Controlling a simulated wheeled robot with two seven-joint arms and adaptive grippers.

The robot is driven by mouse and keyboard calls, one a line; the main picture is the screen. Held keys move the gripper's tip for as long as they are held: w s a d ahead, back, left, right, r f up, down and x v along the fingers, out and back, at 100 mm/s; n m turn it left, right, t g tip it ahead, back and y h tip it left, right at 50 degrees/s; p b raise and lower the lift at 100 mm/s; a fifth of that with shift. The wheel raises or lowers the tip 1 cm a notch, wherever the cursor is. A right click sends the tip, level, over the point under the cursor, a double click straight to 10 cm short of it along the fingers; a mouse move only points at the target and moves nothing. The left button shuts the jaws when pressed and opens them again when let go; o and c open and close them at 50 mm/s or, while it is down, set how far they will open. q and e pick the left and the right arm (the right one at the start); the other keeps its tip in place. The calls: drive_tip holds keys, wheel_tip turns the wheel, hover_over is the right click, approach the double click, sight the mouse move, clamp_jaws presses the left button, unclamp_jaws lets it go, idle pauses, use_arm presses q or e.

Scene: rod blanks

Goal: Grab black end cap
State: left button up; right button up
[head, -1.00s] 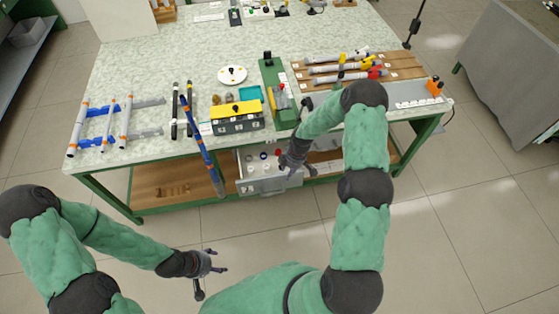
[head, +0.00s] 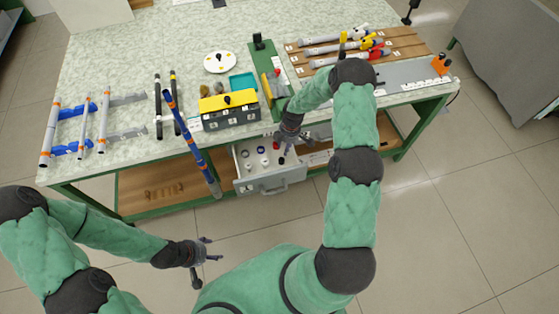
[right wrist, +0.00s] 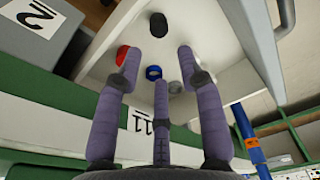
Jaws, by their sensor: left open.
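A black end cap (head: 282,160) lies in the open drawer (head: 240,180) below the table's front edge. In the right wrist view the black cap (right wrist: 158,24) sits on the pale drawer floor, beyond my fingertips. My right gripper (head: 292,143) hangs over the drawer's right part with its fingers spread and nothing between them. A red cap (right wrist: 122,55) shows beside its left finger and a blue cap (right wrist: 153,73) between the fingers. My left gripper (head: 210,250) is open and empty, low in front of the table, away from the drawer.
Several white and grey caps share the drawer. Its grey front and handle (head: 272,188) stick out toward me. A blue rod (head: 190,140) leans at the drawer's left. A yellow-topped box (head: 229,110) stands on the table above the drawer.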

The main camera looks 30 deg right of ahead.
drive_tip(key=b, duration=0.1)
hover_over(282, 159)
drive_tip(key=f, duration=0.5)
drive_tip(key=shift+s+d+f, duration=0.2)
drive_tip(key=shift+d+f, duration=0.05)
drive_tip(key=shift+f, duration=0.1)
drive_tip(key=shift+w+a+f+b, duration=0.15)
drive_tip(key=shift+f+b, duration=0.4)
drive_tip(key=shift+f, duration=0.75)
drive_tip(key=shift+a+f+b, duration=0.1)
drive_tip(key=shift+f+b, duration=0.45)
drive_tip(key=shift+f, duration=0.75)
drive_tip(key=c, duration=0.5)
